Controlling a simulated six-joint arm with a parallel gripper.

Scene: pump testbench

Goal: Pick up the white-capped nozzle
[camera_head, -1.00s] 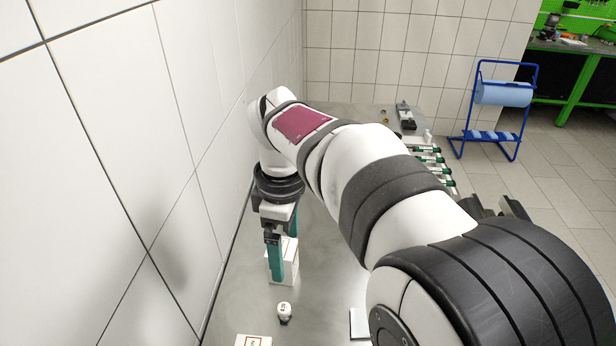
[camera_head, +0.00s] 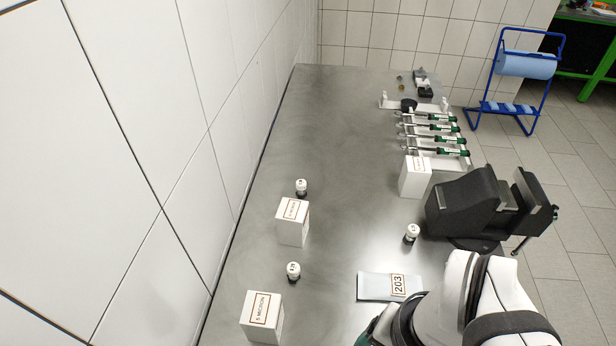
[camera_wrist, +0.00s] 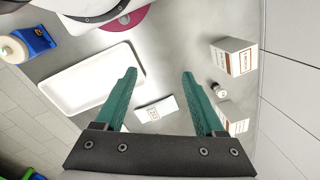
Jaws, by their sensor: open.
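Three small white-capped nozzles with dark bases stand on the grey table in the head view: one behind the middle box (camera_head: 302,187), one between the two left boxes (camera_head: 293,271), and one right of centre (camera_head: 411,233). One nozzle (camera_wrist: 220,91) also shows in the wrist view, between two white boxes and right of my fingers. My gripper (camera_wrist: 158,73) has its teal fingers spread wide with nothing between them. It is apart from the nozzles. In the head view my arm is at the bottom right, and the gripper is mostly hidden or out of frame.
White boxes stand at the left (camera_head: 262,318), left centre (camera_head: 292,222) and right (camera_head: 415,177). A flat labelled packet (camera_head: 375,286) lies near my arm. A black vise (camera_head: 470,200) and a row of green-ended syringes (camera_head: 435,128) line the right. A white tray (camera_wrist: 88,82) shows in the wrist view.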

